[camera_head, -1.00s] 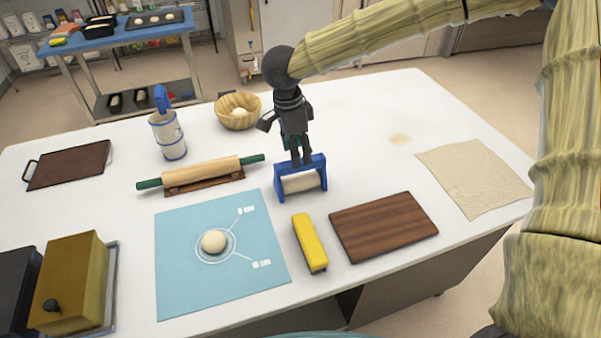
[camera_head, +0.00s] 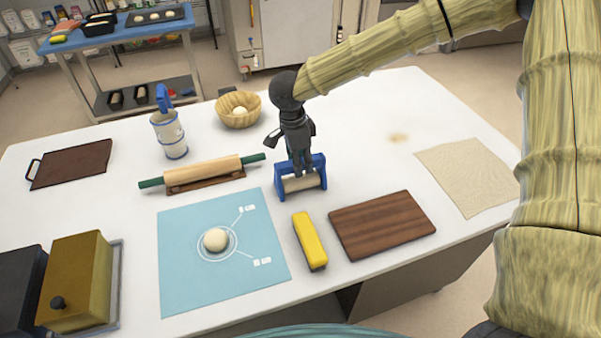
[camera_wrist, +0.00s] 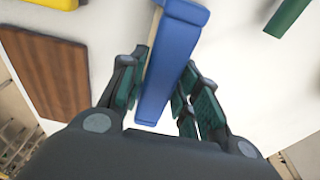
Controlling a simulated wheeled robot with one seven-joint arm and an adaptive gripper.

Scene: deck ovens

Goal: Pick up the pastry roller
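The pastry roller has a blue frame (camera_head: 279,184) and a pale roller (camera_head: 301,184). It stands on the white table behind the yellow tool. My gripper (camera_head: 301,168) points down at the top of the blue frame. In the wrist view, the blue bar (camera_wrist: 172,62) lies between the two fingers of my gripper (camera_wrist: 160,95). The fingers are spread beside the bar, with narrow gaps at the sides, so I see no firm hold. The head view does not show the finger contact clearly, since the hand covers part of the frame.
A rolling pin with green handles (camera_head: 205,171) lies on a stand to the left. A blue mat (camera_head: 185,285) with a dough ball (camera_head: 215,240), a yellow tool (camera_head: 310,242) and a brown board (camera_head: 381,225) are in front. The table behind the roller is clear.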

